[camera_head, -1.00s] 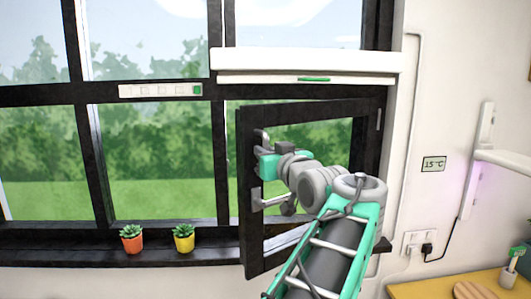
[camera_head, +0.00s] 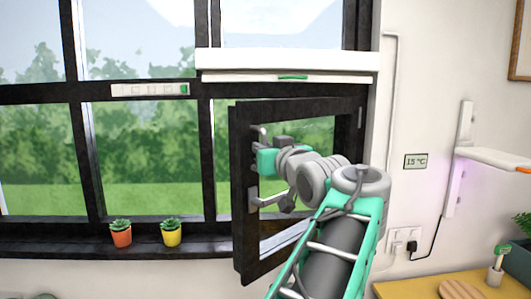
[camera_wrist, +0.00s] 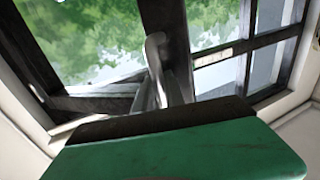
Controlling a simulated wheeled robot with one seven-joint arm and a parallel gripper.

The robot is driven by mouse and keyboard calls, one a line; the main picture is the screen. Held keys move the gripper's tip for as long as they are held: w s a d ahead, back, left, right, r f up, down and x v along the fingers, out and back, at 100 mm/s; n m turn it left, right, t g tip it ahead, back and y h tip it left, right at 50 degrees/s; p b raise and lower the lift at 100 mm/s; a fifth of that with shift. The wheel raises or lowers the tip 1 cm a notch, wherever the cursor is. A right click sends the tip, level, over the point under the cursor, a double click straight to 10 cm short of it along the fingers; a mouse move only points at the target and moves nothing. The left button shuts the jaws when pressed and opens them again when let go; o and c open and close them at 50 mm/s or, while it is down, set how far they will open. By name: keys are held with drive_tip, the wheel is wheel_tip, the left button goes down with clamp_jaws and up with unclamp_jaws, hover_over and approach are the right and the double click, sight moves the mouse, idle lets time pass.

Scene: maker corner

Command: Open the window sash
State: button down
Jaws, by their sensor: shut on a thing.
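The window sash (camera_head: 243,190) is a dark-framed pane hinged on its right side. It stands ajar, its left edge swung out into the room from the fixed frame. A grey handle sits on its left stile; its upper part (camera_head: 259,132) shows above my gripper. My gripper (camera_head: 256,163) is shut on the handle.
Two potted plants, orange (camera_head: 121,239) and yellow (camera_head: 171,239), stand on the sill left of the sash. A white blind (camera_head: 285,61) hangs above. A lamp arm (camera_head: 490,157) juts from the right wall above a wooden table (camera_head: 410,289).

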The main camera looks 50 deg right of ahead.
drive_tip(key=c, duration=1.9)
unclamp_jaws()
drive_tip(key=o, duration=0.3)
drive_tip(key=shift+s, duration=0.15)
drive_tip(key=shift+o, duration=1)
drive_tip(key=b+v, duration=0.2)
drive_tip(key=v, duration=0.5)
drive_tip(key=shift+s+a+b, duration=0.2)
drive_tip(key=shift+s+b, duration=0.1)
